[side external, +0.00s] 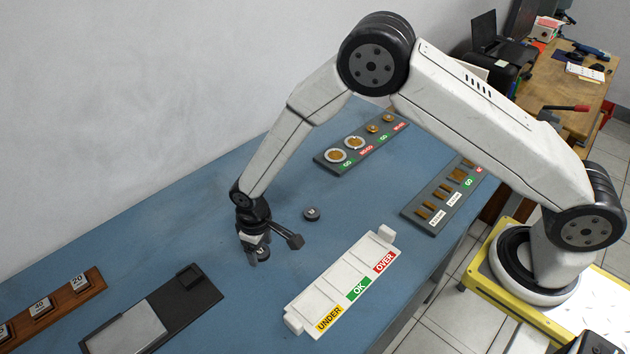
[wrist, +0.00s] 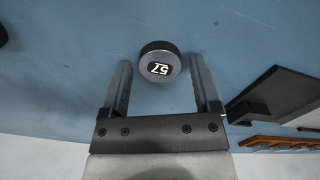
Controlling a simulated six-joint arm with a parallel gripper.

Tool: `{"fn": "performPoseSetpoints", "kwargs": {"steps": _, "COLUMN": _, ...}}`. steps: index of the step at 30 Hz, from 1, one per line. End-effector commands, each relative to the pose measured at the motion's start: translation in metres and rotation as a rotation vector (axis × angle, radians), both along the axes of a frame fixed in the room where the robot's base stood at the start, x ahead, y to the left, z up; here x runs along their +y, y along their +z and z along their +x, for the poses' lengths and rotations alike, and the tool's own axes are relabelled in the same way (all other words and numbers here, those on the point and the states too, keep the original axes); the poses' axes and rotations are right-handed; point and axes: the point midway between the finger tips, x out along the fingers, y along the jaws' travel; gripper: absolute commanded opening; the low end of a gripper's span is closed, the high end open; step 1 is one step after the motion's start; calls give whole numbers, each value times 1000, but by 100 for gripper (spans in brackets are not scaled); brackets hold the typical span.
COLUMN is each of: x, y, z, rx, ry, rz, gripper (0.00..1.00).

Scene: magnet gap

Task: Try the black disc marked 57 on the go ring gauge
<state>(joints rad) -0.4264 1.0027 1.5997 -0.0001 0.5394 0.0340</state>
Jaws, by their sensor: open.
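The black disc marked 57 (wrist: 160,68) lies flat on the blue table. In the wrist view it sits between the tips of my two fingers, with a gap showing on each side. In the side view the disc (side external: 263,254) is partly hidden by my gripper (side external: 257,257). My gripper is open, pointing down, low over the disc. The go ring gauge (side external: 328,157) is a pale ring around a brown centre, by the near green GO label on the dark board (side external: 322,160) at the back. It is well away from my gripper.
A second black disc (side external: 312,214) lies behind my gripper. A white UNDER/OK/OVER tray (side external: 310,300) stands to the right. A dark board with a pale plate (side external: 125,332) and a wooden rack (side external: 60,300) are at the left. A grey board of gauge pieces (side external: 421,219) is at right.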

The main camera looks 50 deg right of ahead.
Motion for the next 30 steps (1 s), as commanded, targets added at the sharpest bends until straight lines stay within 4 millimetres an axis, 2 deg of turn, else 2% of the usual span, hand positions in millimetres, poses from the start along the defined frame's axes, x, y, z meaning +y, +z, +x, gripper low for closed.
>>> {"fn": "performPoseSetpoints", "kwargs": {"steps": 3, "x": 0, "y": 0, "z": 0, "rx": 0, "ry": 0, "rz": 0, "gripper": 79}}
{"fn": "performPoseSetpoints", "kwargs": {"steps": 4, "x": 0, "y": 0, "z": 0, "rx": 0, "ry": 0, "rz": 0, "gripper": 73}}
{"fn": "performPoseSetpoints", "kwargs": {"steps": 9, "x": 0, "y": 0, "z": 0, "rx": 0, "ry": 0, "rz": 0, "gripper": 19}}
{"fn": "performPoseSetpoints", "kwargs": {"steps": 10, "x": 0, "y": 0, "z": 0, "rx": 0, "ry": 0, "rz": 0, "gripper": 10}}
{"fn": "performPoseSetpoints", "kwargs": {"steps": 11, "x": 0, "y": 0, "z": 0, "rx": -1, "ry": 0, "rz": 0, "gripper": 5}}
{"fn": "performPoseSetpoints", "kwargs": {"steps": 17, "x": 0, "y": 3, "z": 0, "rx": -1, "ry": 0, "rz": 0, "gripper": 4}}
{"fn": "performPoseSetpoints", "kwargs": {"steps": 30, "x": 0, "y": 27, "z": 0, "rx": -1, "ry": 0, "rz": 0, "gripper": 4}}
